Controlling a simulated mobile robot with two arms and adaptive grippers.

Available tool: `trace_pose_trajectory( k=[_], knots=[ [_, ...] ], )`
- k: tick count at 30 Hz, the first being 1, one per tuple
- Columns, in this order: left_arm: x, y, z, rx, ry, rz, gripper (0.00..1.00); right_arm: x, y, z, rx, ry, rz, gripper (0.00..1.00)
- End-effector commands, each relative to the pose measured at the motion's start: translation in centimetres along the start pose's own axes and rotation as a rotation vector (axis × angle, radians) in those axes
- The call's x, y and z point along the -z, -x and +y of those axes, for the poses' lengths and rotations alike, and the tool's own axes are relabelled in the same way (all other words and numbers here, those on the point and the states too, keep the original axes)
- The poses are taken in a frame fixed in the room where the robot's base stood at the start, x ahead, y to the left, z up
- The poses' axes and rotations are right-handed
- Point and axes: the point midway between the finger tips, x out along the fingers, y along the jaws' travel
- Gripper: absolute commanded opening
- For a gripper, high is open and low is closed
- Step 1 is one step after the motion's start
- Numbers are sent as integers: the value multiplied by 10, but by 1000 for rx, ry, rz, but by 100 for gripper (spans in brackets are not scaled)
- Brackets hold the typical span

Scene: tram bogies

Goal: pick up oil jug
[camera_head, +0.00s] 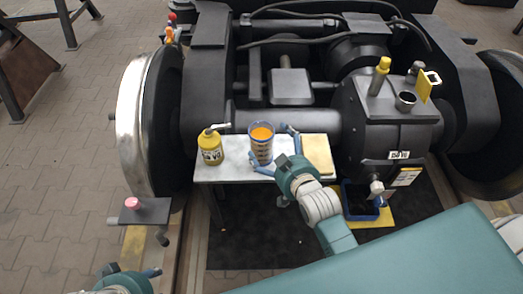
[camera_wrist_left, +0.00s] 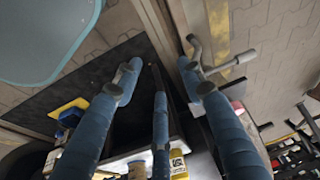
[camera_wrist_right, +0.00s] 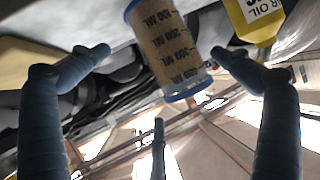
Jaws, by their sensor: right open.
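A clear measuring jug (camera_head: 261,148) with orange liquid stands upright on a small light table (camera_head: 236,172). In the right wrist view the jug (camera_wrist_right: 168,48), with its ML marks, lies between my spread fingertips. My right gripper (camera_head: 277,150) is open at the near right side of the jug, a finger to either side; I cannot tell whether they touch it. A yellow bottle (camera_head: 210,149), its label partly reading OIL in the right wrist view (camera_wrist_right: 254,20), stands left of the jug. My left gripper (camera_head: 130,271) is open and empty at the bottom left.
The dark bogie (camera_head: 290,86) with a large steel wheel (camera_head: 135,110) stands behind and around the table. A blue bin (camera_head: 358,203) sits low at the right. A small shelf with a pink item (camera_head: 132,204) juts out at left.

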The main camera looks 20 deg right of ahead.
Motion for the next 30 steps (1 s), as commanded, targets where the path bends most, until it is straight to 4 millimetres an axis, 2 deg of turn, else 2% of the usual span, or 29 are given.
trace_pose_trajectory(
  k=[1,8,11,13,18,21,30],
  knots=[
    [-2,-6,0,0,0,-4,40,-2,-9,0,0,0,1,100],
    [-4,-11,0,0,0,-3,40,-3,-26,-2,1,0,-1,100],
    [-6,-19,1,0,0,-1,40,-7,-41,-5,1,0,-1,100],
    [10,-26,3,-3,-2,62,40,-10,-55,-8,2,0,0,100],
    [43,-23,6,-9,-6,178,40,-7,-65,-7,1,1,-1,100],
    [55,-22,7,-11,-8,223,40,-7,-69,-7,1,1,-2,100],
    [62,-21,8,-12,-8,246,40,-7,-71,-7,1,1,-2,100]
  ],
)
